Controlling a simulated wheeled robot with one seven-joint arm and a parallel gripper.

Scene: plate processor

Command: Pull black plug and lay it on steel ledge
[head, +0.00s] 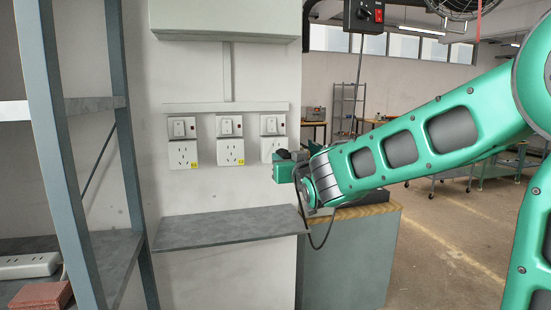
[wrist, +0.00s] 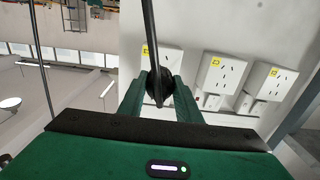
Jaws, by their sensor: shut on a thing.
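The black plug (wrist: 158,84) sits between the two green fingers of my gripper (wrist: 160,98) in the wrist view, which is turned upside down. The fingers are shut on it. Its black cable (wrist: 149,28) runs away from it, and in the head view the cable (head: 320,245) hangs in a loop below my wrist. In the head view my gripper (head: 283,168) is at the rightmost wall socket (head: 269,145) and partly covers it. I cannot tell whether the plug's pins are in the socket. The steel ledge (head: 228,231) is on the wall below the sockets, with its top bare.
Two more sockets, a left one (head: 183,155) and a middle one (head: 230,152), have yellow labels and are empty. A grey shelf frame (head: 62,150) stands at the left. A grey cabinet (head: 350,262) stands right of the ledge. Free space lies in front of the ledge.

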